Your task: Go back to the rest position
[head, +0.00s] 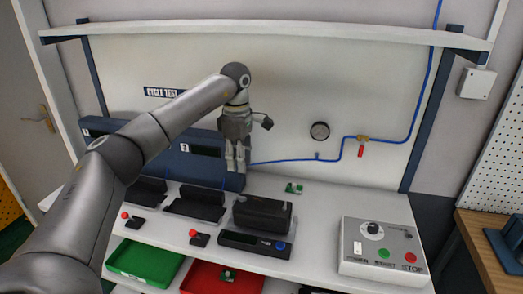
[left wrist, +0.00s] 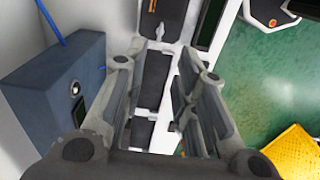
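My left gripper (head: 235,160) hangs fingers down in the head view, in front of the long blue panel (head: 205,160) and above the back of the white bench (head: 325,205). In the left wrist view the two fingers of the gripper (left wrist: 163,60) stand apart with nothing between them. Dark bench fixtures show in the gap below. A black block (head: 262,214), perhaps the valve positioner, sits on the bench right of the gripper, apart from it. My right gripper is in neither view.
A control box (head: 358,262) with buttons stands at the right. A green tray (head: 140,262) and a red tray (head: 205,280) sit at the front. A shelf (head: 270,33) runs above.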

